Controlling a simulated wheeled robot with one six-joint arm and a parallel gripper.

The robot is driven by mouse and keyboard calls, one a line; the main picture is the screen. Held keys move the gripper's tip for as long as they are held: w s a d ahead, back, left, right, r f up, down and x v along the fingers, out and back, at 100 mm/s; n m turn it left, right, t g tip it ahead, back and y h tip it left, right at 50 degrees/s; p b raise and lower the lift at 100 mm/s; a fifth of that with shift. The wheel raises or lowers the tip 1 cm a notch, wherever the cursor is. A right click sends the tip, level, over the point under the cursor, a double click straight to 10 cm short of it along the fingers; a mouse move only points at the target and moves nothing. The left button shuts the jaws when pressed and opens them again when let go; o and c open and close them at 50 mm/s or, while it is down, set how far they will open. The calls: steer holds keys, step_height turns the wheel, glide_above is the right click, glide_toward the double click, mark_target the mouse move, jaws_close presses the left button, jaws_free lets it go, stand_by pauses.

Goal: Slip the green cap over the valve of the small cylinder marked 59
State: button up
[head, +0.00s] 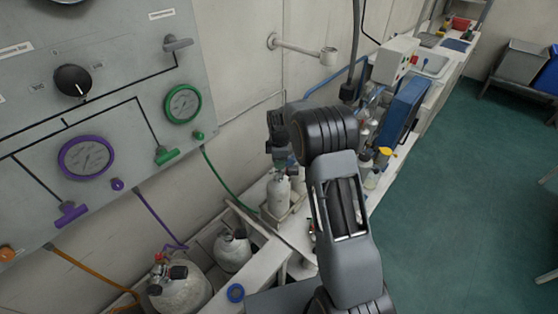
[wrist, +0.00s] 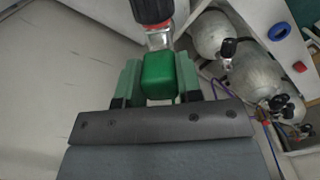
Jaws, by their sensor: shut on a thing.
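My gripper (wrist: 159,82) is shut on the green cap (wrist: 158,74), a block-shaped piece between its two fingers in the wrist view. Just beyond the cap is a silver valve (wrist: 158,39) with a black and red knob (wrist: 152,10). The cap's far end lies against or just in front of this valve; I cannot tell whether it is around it. In the head view my gripper (head: 278,155) points down over a small white cylinder (head: 278,197) on the bench. Its valve is hidden there, and I cannot read its number.
A gauge panel (head: 120,110) is on the left wall. A blue case (head: 403,108) and bottles crowd the bench to the right. The green floor (head: 465,200) is open.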

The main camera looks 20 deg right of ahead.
steer(key=shift+f+b, duration=0.9)
steer(key=shift+f, duration=0.3)
stand_by(0.9)
steer(key=o, duration=1)
steer(key=shift+r, duration=0.1)
step_height(320, 180, up, 14)
steer(key=shift+f+b, duration=0.1)
steer(key=shift+b, duration=0.3)
